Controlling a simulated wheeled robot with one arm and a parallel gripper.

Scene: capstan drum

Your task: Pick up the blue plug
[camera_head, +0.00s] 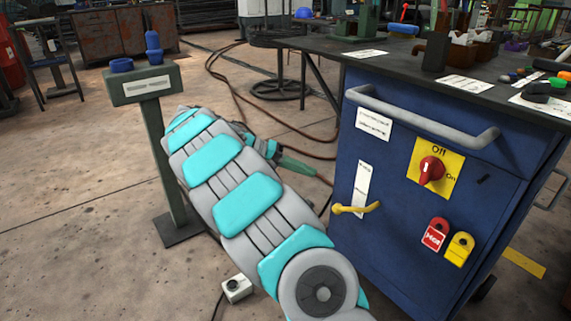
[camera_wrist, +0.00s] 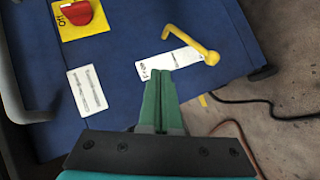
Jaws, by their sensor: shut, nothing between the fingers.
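Two blue pieces stand on the small grey-green post stand (camera_head: 145,87) at the left in the head view. One is a tall, narrow, stepped piece that looks like the blue plug (camera_head: 153,48); the other is a low, wide blue piece (camera_head: 121,65) beside it. My gripper (camera_head: 314,173) is shut and empty, well to the right of the stand and in front of the blue cabinet. In the wrist view my green fingers (camera_wrist: 158,74) lie together, pointing at the cabinet front by a white label. Neither blue piece shows in the wrist view.
The blue cabinet (camera_head: 385,235) carries a grey bar handle (camera_head: 420,122), a red knob (camera_head: 431,171), a yellow lever (camera_head: 357,208) and red and yellow tags. Its dark top holds loose tools. A small box (camera_head: 237,288) lies on the floor. Floor left of the stand is clear.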

